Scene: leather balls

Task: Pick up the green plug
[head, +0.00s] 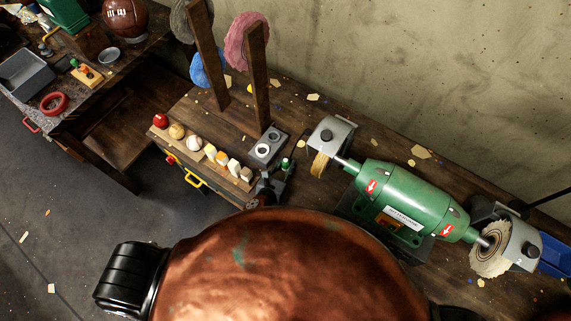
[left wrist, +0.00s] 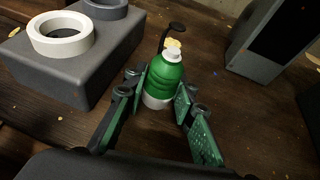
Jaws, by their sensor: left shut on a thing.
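The green plug (left wrist: 167,75) has a rounded ribbed green body, a pale top and a whitish base. In the left wrist view it stands upright between the two green-padded fingers of my left gripper (left wrist: 162,105), which is shut on it. In the head view the plug (head: 285,163) shows small at my left gripper (head: 278,176), just right of a grey block with two round sockets (head: 262,149). The block (left wrist: 62,68) also shows at the left of the wrist view, apart from the plug. I cannot tell whether the plug touches the bench. My right gripper is not in view.
A green bench grinder (head: 400,197) stands to the right on the wooden bench (head: 385,138). Wooden posts (head: 258,75) rise behind the block. Small balls and pale blocks (head: 220,157) line the bench's left edge. A second table (head: 110,78) stands at far left.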

